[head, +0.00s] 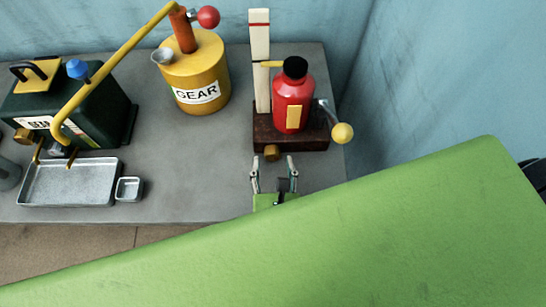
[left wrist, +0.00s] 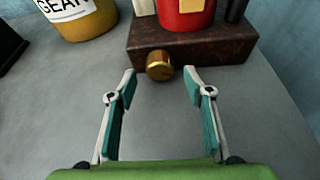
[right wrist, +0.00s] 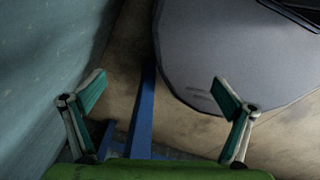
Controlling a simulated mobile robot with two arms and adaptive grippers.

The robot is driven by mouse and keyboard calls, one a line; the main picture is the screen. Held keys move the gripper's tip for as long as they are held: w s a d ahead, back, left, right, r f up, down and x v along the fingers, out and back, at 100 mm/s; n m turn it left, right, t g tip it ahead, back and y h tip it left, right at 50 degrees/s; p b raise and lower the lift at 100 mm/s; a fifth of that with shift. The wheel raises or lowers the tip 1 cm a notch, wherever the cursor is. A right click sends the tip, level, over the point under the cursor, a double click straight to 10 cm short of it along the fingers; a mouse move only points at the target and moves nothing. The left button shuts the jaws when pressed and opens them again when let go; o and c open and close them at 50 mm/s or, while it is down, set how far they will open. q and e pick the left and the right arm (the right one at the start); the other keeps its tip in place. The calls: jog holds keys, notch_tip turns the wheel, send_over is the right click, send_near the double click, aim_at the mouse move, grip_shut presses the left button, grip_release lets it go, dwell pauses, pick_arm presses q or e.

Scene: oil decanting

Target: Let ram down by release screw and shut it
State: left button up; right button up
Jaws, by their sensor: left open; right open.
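The red bottle jack (head: 293,97) stands upright on a dark brown base (head: 290,135) at the right of the bench. A brass release screw (head: 271,153) sticks out of the front of the base. It also shows in the left wrist view (left wrist: 160,65), centred a little beyond the fingertips. My left gripper (head: 274,166) is open and empty in front of the screw, its fingers apart to either side and not touching it. My right gripper (right wrist: 148,84) is open and empty, away from the jack, near a wall and above the floor.
A pump handle with a yellow ball (head: 342,133) sticks out right of the jack. A white post with a red mark (head: 260,60) stands behind its left side. The bench between is clear.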

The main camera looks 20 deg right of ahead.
pick_arm(q)
jog(key=shift+x, duration=0.9)
jog(key=shift+w+d+f, duration=0.1)
jog(key=shift+w+f, duration=0.05)
jog(key=shift+w, duration=0.1)
jog(key=c, duration=1.1)
jog(key=shift+r+n+h+p, duration=0.3)
jog(key=shift+n+p, duration=0.1)
jog(key=shift+p, duration=0.35)
jog(key=shift+f+n, duration=0.1)
jog(key=shift+n, duration=0.2)
jog(key=shift+f+n+h+p, duration=0.15)
jog(key=shift+n+h+p, duration=0.2)
jog(key=shift+n+h, duration=0.45)
pick_arm(e)
jog(key=shift+w+d+r, duration=0.15)
jog(key=shift+d+r, duration=0.05)
jog(key=shift+r, duration=0.4)
jog(key=shift+w+d+r, duration=0.1)
jog(key=shift+d+r, duration=0.05)
jog(key=shift+r, duration=0.4)
